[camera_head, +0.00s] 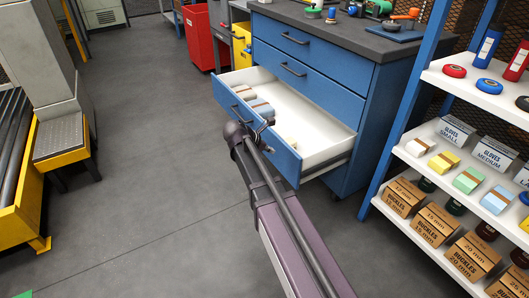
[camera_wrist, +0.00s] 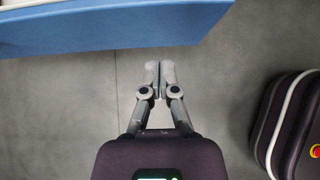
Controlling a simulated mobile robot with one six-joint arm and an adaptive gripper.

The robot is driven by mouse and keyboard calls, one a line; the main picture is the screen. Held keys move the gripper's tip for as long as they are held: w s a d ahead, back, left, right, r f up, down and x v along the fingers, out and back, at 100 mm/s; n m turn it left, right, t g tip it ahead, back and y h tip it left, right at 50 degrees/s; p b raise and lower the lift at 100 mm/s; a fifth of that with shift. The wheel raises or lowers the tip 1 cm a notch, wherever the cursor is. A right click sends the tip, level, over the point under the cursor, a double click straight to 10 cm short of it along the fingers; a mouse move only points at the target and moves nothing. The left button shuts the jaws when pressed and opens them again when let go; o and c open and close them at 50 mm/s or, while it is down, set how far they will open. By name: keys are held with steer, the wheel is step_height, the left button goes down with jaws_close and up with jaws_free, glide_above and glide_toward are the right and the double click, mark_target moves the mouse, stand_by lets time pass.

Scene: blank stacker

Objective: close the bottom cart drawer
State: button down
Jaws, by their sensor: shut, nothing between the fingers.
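The bottom cart drawer (camera_head: 318,124) is pulled out of the blue cart (camera_head: 357,107), its white inside showing. In the wrist view the blue drawer front (camera_wrist: 110,28) spans the top left. My gripper (camera_wrist: 157,66) is shut and empty, its fingertips close to the lower edge of that blue panel. I cannot tell whether they touch it. In the head view my wrist hides most of the fingers.
The two drawers above (camera_head: 283,38) are closed. A shelf rack (camera_head: 450,150) with boxes and bottles stands close on the right. A red bin (camera_head: 198,38) is behind the cart. A roller conveyor (camera_head: 14,150) stands at left; the floor between is clear.

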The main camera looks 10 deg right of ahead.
mark_target(287, 149)
steer(key=d, duration=0.1)
steer(key=w+d+f, duration=0.1)
steer(key=d, duration=0.1)
steer(key=shift+d+f+b, duration=0.15)
steer(key=shift+f+b, duration=0.05)
steer(key=shift+b, duration=0.2)
steer(key=shift+w+d, duration=0.3)
steer(key=shift+d, duration=0.5)
steer(key=shift+w+d, duration=0.15)
